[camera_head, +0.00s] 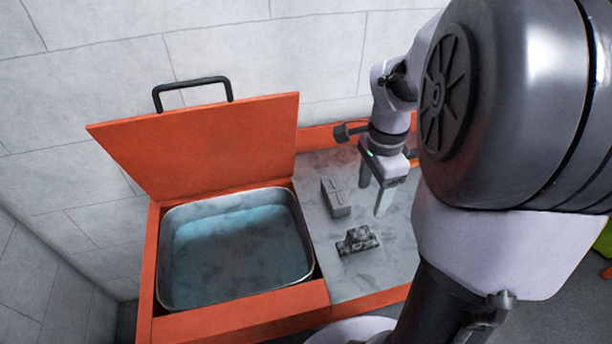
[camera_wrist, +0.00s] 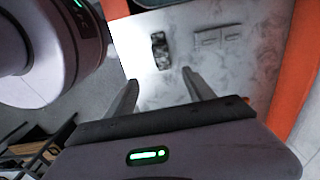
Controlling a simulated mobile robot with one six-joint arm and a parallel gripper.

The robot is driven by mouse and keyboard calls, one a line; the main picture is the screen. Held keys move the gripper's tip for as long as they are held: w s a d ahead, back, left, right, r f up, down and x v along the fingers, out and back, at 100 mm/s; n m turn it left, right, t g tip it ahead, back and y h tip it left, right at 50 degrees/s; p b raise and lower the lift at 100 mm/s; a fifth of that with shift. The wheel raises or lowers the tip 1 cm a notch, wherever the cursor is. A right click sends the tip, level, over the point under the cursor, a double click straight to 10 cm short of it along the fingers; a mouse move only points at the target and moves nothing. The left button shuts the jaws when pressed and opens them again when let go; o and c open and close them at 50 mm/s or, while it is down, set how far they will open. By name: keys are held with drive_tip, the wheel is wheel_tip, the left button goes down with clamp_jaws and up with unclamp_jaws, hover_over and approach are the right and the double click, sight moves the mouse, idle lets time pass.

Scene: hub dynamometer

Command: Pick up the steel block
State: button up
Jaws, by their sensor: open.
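Two small metal pieces lie on the grey marbled top. One is a plain light grey block (camera_head: 336,198) with lines across its top; it also shows in the wrist view (camera_wrist: 218,38). The other is a dark, mottled, stepped metal piece (camera_head: 357,240), also in the wrist view (camera_wrist: 160,50). I cannot tell for sure which one is the steel block. My gripper (camera_head: 374,199) is open and points down, right of the grey block and apart from both pieces. In the wrist view, my gripper's fingers (camera_wrist: 160,78) are empty, with the dark piece beyond them.
An orange bench (camera_head: 235,322) holds a metal basin (camera_head: 180,297) of bluish liquid left of the pieces. Its orange lid (camera_head: 205,140) stands raised behind the basin, with a black handle (camera_head: 192,90). The marbled top (camera_head: 345,280) is bare in front of the dark piece. A grey wall stands close behind.

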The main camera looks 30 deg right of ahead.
sight(360, 233)
wheel_tip(360, 233, down, 12)
drive_tip(key=b, duration=0.5)
drive_tip(key=shift+d, duration=0.15)
drive_tip(key=f+b, duration=0.1)
drive_tip(key=f, duration=0.1)
drive_tip(key=f+b, duration=0.2)
drive_tip(key=f, duration=0.1)
drive_tip(key=shift+w+f+b, duration=0.25)
drive_tip(key=shift+f+b, duration=0.05)
drive_tip(key=shift+a+r, duration=0.2)
drive_tip(key=shift+c, duration=0.6)
clamp_jaws()
